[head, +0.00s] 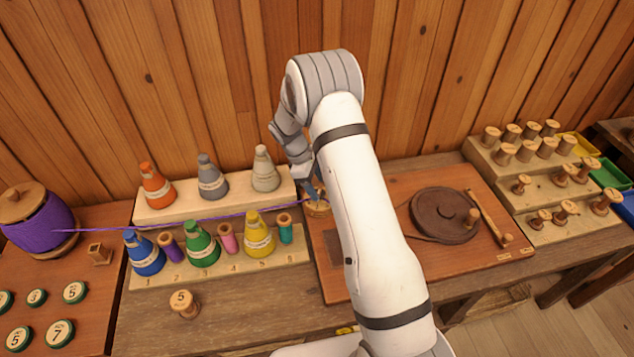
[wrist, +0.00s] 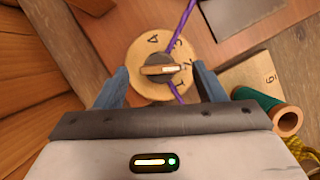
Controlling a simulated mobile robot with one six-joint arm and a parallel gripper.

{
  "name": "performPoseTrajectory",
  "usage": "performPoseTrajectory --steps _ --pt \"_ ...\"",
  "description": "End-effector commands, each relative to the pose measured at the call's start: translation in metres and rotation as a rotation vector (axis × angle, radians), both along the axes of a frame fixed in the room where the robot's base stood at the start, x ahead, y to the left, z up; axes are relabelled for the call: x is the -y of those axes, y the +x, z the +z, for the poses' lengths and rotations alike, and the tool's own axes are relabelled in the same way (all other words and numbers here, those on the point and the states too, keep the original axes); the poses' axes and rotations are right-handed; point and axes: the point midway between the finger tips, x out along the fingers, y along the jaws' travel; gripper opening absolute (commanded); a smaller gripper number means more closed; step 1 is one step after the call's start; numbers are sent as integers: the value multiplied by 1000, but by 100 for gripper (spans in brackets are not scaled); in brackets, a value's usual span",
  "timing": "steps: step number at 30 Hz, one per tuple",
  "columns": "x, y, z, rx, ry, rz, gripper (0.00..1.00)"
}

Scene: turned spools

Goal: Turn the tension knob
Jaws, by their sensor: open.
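The tension knob (wrist: 155,70) shows in the wrist view as a dark round knob with a pale wooden bar across it, on a round wooden dial (wrist: 140,52) with marks around its face. A purple thread (wrist: 187,14) passes at the dial. My gripper (wrist: 162,78) is open, with one blue-grey finger on each side of the dial. I cannot tell whether either finger touches it. In the head view the wooden dial (head: 318,209) is partly hidden below my gripper (head: 312,190), at the left part of the wooden board (head: 335,280).
The thread runs left to a large purple spool (head: 40,228). Coloured cones, such as the yellow cone (head: 258,236), stand close left of the dial. A green spool (wrist: 265,108) lies near my right finger in the wrist view. A dark wheel (head: 440,211) sits right of my arm.

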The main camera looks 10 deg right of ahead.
Motion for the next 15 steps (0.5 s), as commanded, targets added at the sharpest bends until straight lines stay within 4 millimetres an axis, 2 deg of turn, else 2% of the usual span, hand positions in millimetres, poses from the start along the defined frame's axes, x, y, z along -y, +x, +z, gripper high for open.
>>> performPoseTrajectory --steps 10,15 --pt "3 -1 -6 1 1 -1 64" --pt "3 -1 -6 1 1 -1 51"
